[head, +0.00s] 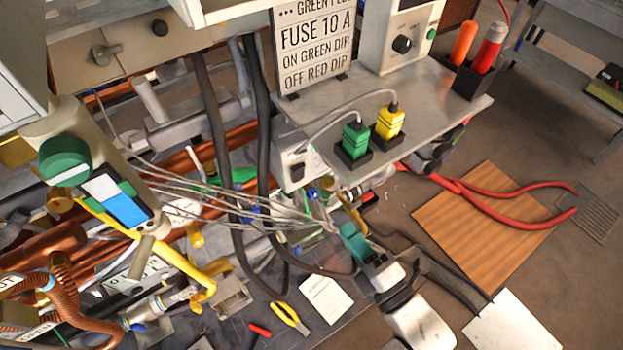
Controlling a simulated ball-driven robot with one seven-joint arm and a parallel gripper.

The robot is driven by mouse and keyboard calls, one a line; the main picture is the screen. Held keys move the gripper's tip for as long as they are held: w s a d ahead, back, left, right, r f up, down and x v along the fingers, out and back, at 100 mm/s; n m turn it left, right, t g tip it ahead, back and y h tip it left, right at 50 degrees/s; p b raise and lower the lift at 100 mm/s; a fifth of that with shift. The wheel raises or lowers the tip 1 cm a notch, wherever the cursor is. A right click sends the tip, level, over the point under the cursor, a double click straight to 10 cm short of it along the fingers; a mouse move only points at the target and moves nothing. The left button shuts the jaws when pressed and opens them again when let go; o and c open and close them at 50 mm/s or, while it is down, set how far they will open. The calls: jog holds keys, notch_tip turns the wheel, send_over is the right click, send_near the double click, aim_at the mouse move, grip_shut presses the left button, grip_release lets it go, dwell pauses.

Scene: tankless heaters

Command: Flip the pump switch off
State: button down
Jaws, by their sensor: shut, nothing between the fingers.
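A white box (288,156) with a small black switch (297,172) is under the front left edge of the grey shelf, just right of the thick black hoses. It looks like the pump switch; its label and its on or off position are too small to read. My gripper (354,238), at the end of the white and black arm from the lower right, is below and right of the switch and apart from it. It looks shut and empty; its fingertips are hard to pick out among wires and pipes.
The grey shelf (450,105) above carries a fuse sign (315,45), a green plug (355,138) and a yellow plug (390,122). Loose wires and black hoses (262,130) crowd the left. Yellow pliers (290,318) and a paper (325,298) lie below.

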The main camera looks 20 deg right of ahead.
jog(key=p, duration=0.2)
send_near(303, 170)
jog(key=x, duration=0.5)
jog(key=shift+r, duration=0.1)
jog(key=shift+x, duration=0.9)
jog(key=p, duration=0.2)
jog(key=shift+w+r+g+p, duration=0.25)
jog(key=shift+r+g+p, duration=0.05)
jog(key=shift+r+p, duration=0.05)
jog(key=shift+f, duration=0.3)
